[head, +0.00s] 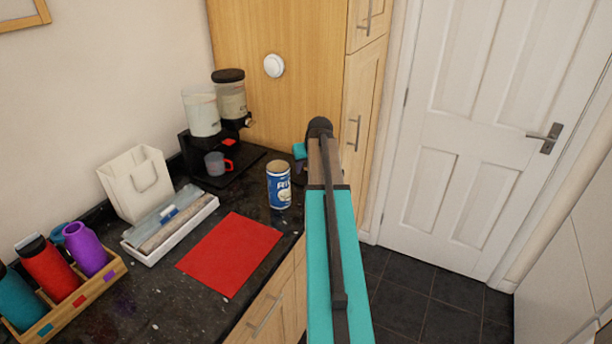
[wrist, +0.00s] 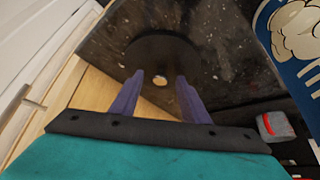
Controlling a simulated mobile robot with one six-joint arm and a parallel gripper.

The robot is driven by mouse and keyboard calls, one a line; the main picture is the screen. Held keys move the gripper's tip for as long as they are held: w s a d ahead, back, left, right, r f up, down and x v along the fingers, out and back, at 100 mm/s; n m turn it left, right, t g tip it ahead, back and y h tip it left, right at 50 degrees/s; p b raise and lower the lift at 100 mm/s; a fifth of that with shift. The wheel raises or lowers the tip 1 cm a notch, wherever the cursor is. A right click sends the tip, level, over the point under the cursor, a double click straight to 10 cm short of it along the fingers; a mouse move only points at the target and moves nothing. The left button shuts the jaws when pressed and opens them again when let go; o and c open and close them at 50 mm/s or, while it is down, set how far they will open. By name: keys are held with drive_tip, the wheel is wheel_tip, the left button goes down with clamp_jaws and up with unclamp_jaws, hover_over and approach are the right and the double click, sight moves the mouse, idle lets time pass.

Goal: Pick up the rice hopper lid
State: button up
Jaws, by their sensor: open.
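A dark, flat round disc, which looks like the hopper lid (wrist: 150,50), lies on the counter in the wrist view. A small pale spot shows near its near edge. My gripper (wrist: 160,80) is open, with its two purple fingers apart and pointing at the disc, one on each side of the pale spot. Nothing is held between them. I cannot tell the height gap. In the head view the disc is hidden and my arm covers most of the gripper. The left hopper (head: 201,113) has no dark lid; the right hopper (head: 230,100) wears a black one.
A blue can (head: 279,185) stands close to my gripper and shows at the wrist view's upper right (wrist: 290,40). A grey cup with a red handle (head: 216,164) sits under the dispenser. A red mat (head: 230,255), white tray (head: 170,225) and bottle rack (head: 75,300) lie left.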

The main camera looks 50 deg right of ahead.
clamp_jaws()
drive_tip(key=shift+r, duration=0.15)
idle(0.4)
drive_tip(key=shift+r+b, duration=0.8)
drive_tip(key=shift+r, duration=0.85)
drive_tip(key=shift+s+a, duration=0.4)
drive_tip(key=shift+s, duration=0.45)
drive_tip(key=s+a+r+b, duration=0.1)
drive_tip(key=s+a+b, duration=0.2)
drive_tip(key=s, duration=0.9)
drive_tip(key=a, duration=0.3)
drive_tip(key=shift+s+r, duration=0.2)
drive_tip(key=shift+s, duration=0.2)
drive_tip(key=shift+s, duration=0.1)
